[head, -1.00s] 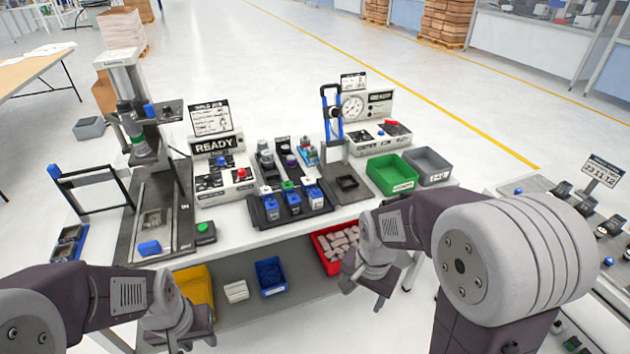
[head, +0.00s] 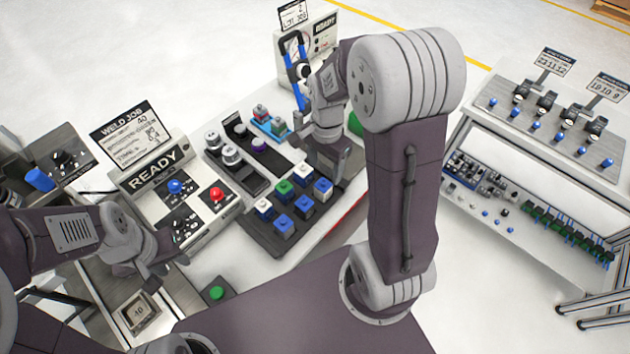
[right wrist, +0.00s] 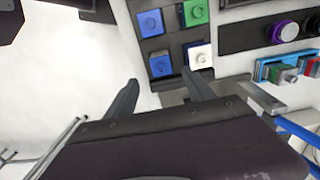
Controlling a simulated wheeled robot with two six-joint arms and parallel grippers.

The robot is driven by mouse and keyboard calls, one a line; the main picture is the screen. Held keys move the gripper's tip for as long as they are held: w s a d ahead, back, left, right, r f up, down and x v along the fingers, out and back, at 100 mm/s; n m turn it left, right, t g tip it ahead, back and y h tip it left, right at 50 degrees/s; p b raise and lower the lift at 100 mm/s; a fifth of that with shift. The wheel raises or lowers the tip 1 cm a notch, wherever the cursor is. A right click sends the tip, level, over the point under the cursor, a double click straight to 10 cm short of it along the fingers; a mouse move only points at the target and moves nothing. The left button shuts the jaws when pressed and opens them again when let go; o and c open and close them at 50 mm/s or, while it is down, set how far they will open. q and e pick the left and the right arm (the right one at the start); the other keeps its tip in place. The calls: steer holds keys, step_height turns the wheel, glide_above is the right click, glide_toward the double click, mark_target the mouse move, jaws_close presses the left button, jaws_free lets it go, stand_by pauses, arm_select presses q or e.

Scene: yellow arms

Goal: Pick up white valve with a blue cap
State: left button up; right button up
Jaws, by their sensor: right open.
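A dark tray (head: 258,232) on the bench holds two rows of capped valves. The front row has blue caps: a left one (head: 283,226), a middle one (head: 303,206) and a right one (head: 322,188). The row behind has white and green caps. The bodies under the caps are hard to see from above. My right gripper (head: 328,166) is above the tray's right end.
A control box (head: 185,195) marked READY stands left of the tray. A darker rack (head: 225,172) with round parts lies behind it. A gauge box (head: 318,40) and a blue-handled press (head: 296,70) stand further back. Another bench (head: 545,130) is at the right.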

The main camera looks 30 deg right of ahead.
mark_target(323, 182)
steer(key=shift+s+d+f, duration=0.25)
steer(key=shift+s+f, duration=0.35)
steer(key=shift+f, duration=0.35)
steer(key=shift+w+a+f, duration=0.1)
steer(key=shift+w+f, duration=0.1)
steer(key=shift+f, duration=0.3)
steer(key=shift+w+a+f, duration=0.1)
steer(key=shift+w+f, duration=0.1)
steer(key=shift+f, duration=0.25)
steer(key=shift+w+f, duration=0.1)
steer(key=shift+w, duration=0.05)
step_height(323, 182, down, 5)
steer(key=shift+r, duration=0.1)
steer(key=shift+w+a, duration=0.1)
steer(key=shift+w, duration=0.1)
jaws_close()
